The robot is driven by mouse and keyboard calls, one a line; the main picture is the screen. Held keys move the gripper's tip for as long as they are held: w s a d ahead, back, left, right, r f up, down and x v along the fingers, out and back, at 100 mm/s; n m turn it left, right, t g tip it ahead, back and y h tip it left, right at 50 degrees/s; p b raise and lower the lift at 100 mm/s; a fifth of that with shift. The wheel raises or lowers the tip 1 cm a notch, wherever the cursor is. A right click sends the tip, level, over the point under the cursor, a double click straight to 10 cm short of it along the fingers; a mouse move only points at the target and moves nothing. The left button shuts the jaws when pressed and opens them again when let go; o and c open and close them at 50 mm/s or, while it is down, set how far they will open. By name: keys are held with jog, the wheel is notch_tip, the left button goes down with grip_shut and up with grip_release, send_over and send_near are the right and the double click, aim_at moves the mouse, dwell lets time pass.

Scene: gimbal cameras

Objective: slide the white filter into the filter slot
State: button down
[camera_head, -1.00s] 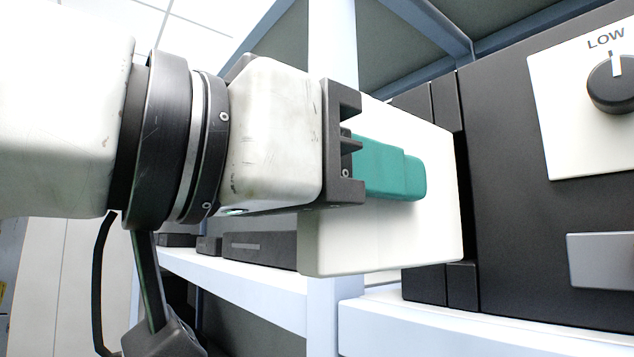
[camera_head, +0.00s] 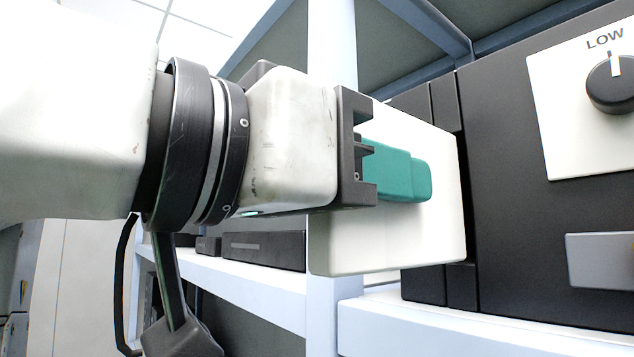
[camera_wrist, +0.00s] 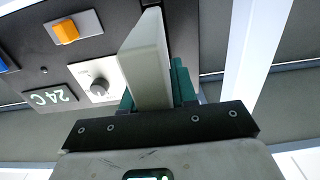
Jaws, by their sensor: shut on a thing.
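The white filter (camera_head: 434,240) is a flat, thick white panel in the middle of the head view. My gripper (camera_head: 400,172), with teal fingers, is shut on it. In the wrist view the filter (camera_wrist: 146,72) stands edge-on between the teal fingers of my gripper (camera_wrist: 158,88). The filter's far edge is at the side of the dark machine (camera_head: 520,235), by a dark vertical frame that I take for the filter slot (camera_head: 462,285). The filter hides most of this opening, so I cannot tell how deep its edge is in. Most of the panel is outside.
The wrist view shows an orange switch (camera_wrist: 66,31) and a "24 C" display (camera_wrist: 52,97). A white shelf post (camera_head: 333,300) stands close behind the filter. Dark boxes (camera_head: 264,250) lie on the shelf.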

aim_at(436, 192)
jog(key=shift+x, duration=3.8)
jog(key=c, duration=0.8)
grip_release()
jog(key=shift+s, duration=0.1)
jog(key=shift+s+a+b, duration=0.2)
jog(key=shift+a+b, duration=0.05)
jog(key=shift+b, duration=0.1)
jog(key=b+v, duration=0.2)
jog(key=v, duration=0.8)
jog(key=shift+a+b, duration=0.2)
jog(key=shift+b, duration=0.2)
jog(key=shift+c, duration=0.3)
